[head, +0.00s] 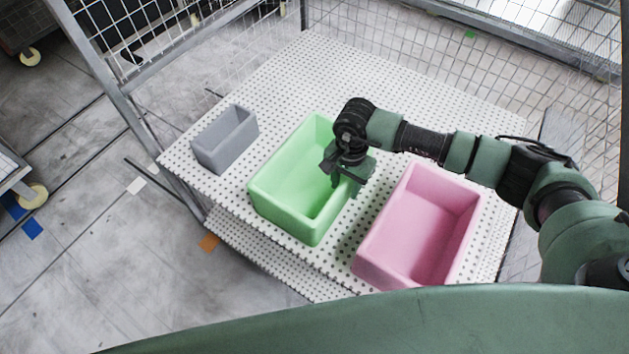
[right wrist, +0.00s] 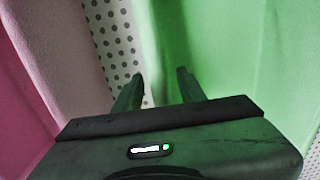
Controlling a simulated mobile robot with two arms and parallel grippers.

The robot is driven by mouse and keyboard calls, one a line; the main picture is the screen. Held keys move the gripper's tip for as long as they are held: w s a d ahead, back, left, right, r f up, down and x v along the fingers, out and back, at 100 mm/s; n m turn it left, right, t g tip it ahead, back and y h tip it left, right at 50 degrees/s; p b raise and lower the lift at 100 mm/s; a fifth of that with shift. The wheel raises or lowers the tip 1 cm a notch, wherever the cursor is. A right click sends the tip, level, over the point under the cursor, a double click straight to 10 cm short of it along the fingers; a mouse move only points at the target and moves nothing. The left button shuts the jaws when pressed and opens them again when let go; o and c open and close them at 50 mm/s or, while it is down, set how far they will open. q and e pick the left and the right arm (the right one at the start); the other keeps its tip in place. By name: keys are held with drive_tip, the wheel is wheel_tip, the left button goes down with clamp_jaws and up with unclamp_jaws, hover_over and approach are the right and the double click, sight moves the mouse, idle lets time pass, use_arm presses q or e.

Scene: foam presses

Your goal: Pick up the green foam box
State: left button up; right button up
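The green foam box (head: 272,203) is an open-topped bin standing on the white perforated table, between a grey box and a pink box. My right gripper (head: 346,184) is at the upper part of its right-hand wall, pointing down. In the right wrist view, the gripper (right wrist: 159,85) has its fingers apart. One finger is over the perforated surface outside, the other in front of the green box (right wrist: 225,50). Whether either finger touches the wall cannot be told. My left gripper is not in view.
The pink box (head: 420,235) stands close on the right of the green box, with a narrow gap. A small grey box (head: 226,142) stands on the left. The perforated table (head: 300,62) is bare towards the back. Wire mesh fencing (head: 215,55) stands behind.

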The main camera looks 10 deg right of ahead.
drive_tip(key=shift+f, duration=0.25)
clamp_jaws()
drive_tip(key=shift+r, duration=0.15)
